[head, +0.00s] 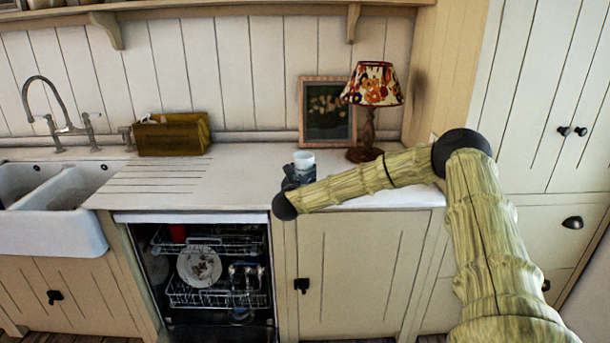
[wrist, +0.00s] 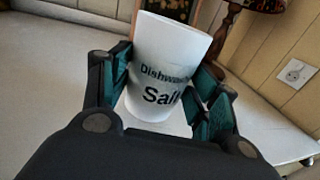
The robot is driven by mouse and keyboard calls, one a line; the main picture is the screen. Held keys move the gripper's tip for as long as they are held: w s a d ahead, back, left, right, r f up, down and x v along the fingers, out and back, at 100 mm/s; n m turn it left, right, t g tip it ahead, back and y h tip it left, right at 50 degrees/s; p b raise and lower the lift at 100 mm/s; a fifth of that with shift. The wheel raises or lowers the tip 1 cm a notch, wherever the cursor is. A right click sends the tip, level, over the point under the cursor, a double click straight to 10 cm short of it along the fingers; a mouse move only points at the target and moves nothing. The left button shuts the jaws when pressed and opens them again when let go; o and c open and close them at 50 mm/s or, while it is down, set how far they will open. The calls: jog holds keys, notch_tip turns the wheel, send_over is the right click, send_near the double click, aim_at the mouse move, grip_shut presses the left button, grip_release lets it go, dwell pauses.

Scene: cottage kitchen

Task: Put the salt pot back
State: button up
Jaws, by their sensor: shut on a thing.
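The salt pot (wrist: 165,75) is a white, flared pot with dark lettering that reads "Dishwa..." and "Salt". My gripper (wrist: 168,100) is shut on it, with a dark teal-padded finger on each side. The pot is roughly upright, a little tilted in the wrist view. In the head view the white top of the pot (head: 303,159) shows above my dark gripper (head: 300,172), over the worktop in front of the framed picture. My arm hides part of the worktop there. I cannot tell whether the pot's base touches the worktop.
The worktop (head: 235,180) is clear to the left. A patterned lamp (head: 373,90) and a framed picture (head: 327,112) stand behind. A brown box (head: 172,134) stands near the sink (head: 60,210). The dishwasher (head: 210,275) below is open, with dishes in its racks.

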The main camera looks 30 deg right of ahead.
aim_at(305, 168)
jog(key=shift+p+x, duration=0.35)
jog(key=shift+x, duration=1.45)
notch_tip(305, 168, down, 4)
jog(key=shift+d+r+p, duration=0.1)
jog(key=shift+r+p, duration=0.05)
jog(key=shift+p, duration=0.65)
jog(key=shift+f, duration=0.25)
jog(key=o, duration=1.1)
jog(key=shift+r, duration=0.15)
